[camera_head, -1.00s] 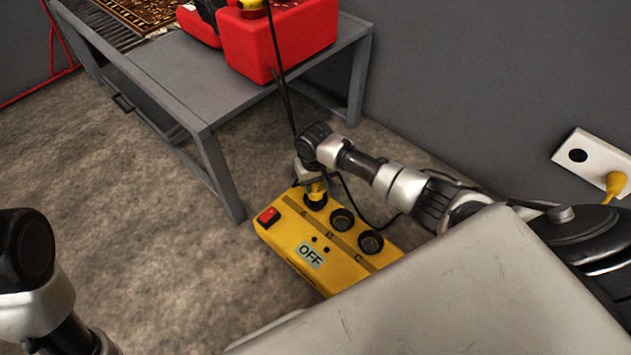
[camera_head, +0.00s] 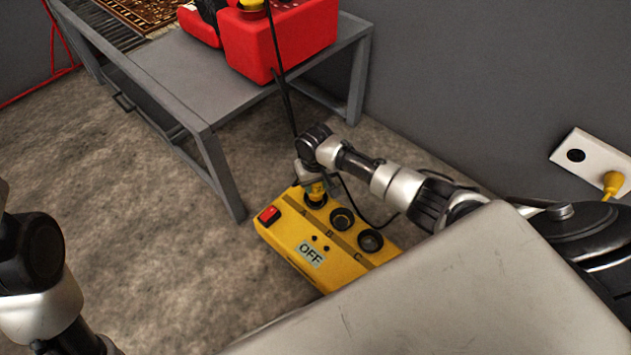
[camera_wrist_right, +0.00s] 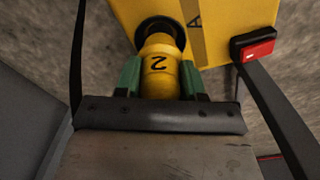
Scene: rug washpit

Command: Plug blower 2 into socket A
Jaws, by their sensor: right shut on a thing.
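The yellow power box (camera_head: 290,235) lies on the floor, with sockets marked A, B and C, a red switch (camera_head: 269,214) and a label reading OFF. My right gripper (camera_head: 316,188) is over socket A (camera_head: 315,201). In the right wrist view, its green-padded fingers (camera_wrist_right: 160,80) are shut on a yellow plug marked 2 (camera_wrist_right: 160,62). The plug's far end meets the dark ring of socket A (camera_wrist_right: 162,28); how deep it sits is hidden. Sockets B (camera_head: 342,218) and C (camera_head: 370,240) are empty. Of my left arm only dark and silver links show at the left edge.
A grey metal table (camera_head: 195,80) carries a red machine (camera_head: 275,42) and a patterned rug (camera_head: 150,12). A dark cable hangs from the machine past my right gripper. A white wall outlet (camera_head: 592,158) at right holds a yellow plug (camera_head: 613,183). The floor left of the box is clear.

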